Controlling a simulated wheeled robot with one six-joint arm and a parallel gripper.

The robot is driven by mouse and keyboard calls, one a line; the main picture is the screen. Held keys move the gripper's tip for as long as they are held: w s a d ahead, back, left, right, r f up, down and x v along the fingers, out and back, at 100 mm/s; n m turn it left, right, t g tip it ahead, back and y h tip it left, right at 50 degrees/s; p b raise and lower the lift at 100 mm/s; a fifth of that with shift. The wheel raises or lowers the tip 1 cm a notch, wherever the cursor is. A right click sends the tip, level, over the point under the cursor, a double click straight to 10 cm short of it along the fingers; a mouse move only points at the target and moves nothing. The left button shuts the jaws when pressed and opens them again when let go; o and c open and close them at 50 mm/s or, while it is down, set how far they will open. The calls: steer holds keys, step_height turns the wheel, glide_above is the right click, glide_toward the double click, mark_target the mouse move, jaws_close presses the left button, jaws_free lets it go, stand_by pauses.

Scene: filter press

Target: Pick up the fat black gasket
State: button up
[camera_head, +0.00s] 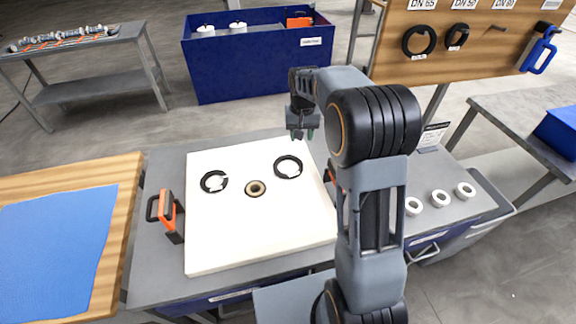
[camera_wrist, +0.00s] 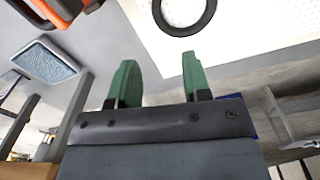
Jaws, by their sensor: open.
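Two black ring gaskets lie flat on the white plate (camera_head: 225,250). One black ring (camera_head: 205,188) is at the left and the other black ring (camera_head: 278,172) is at the right, nearer my gripper. I cannot tell for certain which is fatter. My gripper (camera_head: 303,135) is above the plate's back right part, raised, with nothing between its green fingers. In the wrist view, my gripper (camera_wrist: 160,62) shows two green fingers spread apart. A black ring (camera_wrist: 161,20) on the white plate is cut by the top edge, beyond the fingertips and apart from them.
A small brass-coloured ring (camera_head: 249,189) lies between the black rings. Orange-and-black handles stand at the plate's sides, the left one (camera_head: 166,212) in clear view. Several white rings (camera_head: 436,204) lie on the right bench. Black rings (camera_head: 408,48) hang on the wooden board.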

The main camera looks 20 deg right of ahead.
glide_above(300, 165)
step_height(300, 165, down, 9)
steer(key=shift+a+r+p, duration=0.1)
steer(key=shift+r+p, duration=0.05)
steer(key=shift+p, duration=0.15)
steer(key=shift+f+p, duration=0.6)
steer(key=shift+f, duration=2.2)
steer(key=shift+c, duration=0.4)
jaws_close()
